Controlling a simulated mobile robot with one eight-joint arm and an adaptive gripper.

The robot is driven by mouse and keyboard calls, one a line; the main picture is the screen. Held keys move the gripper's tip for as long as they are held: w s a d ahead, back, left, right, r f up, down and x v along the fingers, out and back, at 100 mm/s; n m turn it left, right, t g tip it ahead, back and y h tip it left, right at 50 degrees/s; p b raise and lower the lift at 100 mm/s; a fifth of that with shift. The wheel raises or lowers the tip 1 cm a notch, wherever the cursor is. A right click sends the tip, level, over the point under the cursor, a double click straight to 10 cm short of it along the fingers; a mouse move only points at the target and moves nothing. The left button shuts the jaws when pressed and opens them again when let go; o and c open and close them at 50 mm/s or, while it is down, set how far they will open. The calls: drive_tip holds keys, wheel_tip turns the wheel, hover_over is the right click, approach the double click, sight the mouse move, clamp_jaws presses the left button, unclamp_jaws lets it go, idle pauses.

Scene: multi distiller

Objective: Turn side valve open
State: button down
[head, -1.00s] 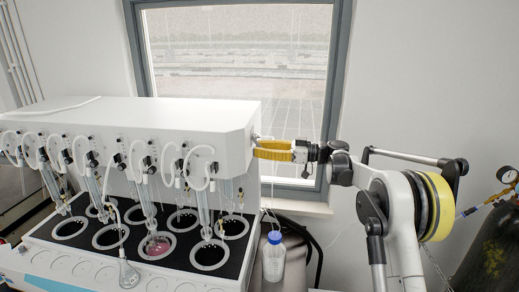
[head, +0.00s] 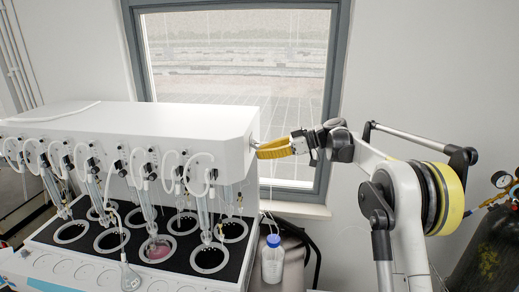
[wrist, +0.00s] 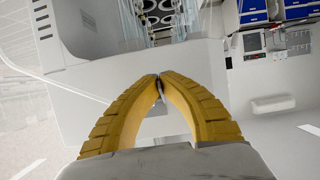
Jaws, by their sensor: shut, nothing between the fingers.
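The white distiller box (head: 130,128) has a small metal side valve (head: 254,142) on its right end wall, in the head view. My gripper (head: 258,150), with yellow ribbed fingers, reaches in from the right. Its fingertips are at the valve, close to the end wall. In the wrist view the two fingertips (wrist: 160,77) meet in a point, with nothing held between them. A small dark bit shows right at the tips; I cannot tell whether it is the valve. The fingers hide most of the valve, and whether they touch it is unclear.
Several heating wells and glass columns fill the distiller's front. A dark gas cylinder (head: 490,240) with a gauge stands at the far right. The window (head: 240,80) is behind.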

drive_tip(key=shift+r+h, duration=0.1)
drive_tip(key=shift+h, duration=0.2)
drive_tip(key=c, duration=1.7)
unclamp_jaws()
drive_tip(key=shift+o, duration=0.2)
drive_tip(key=v, duration=1.2)
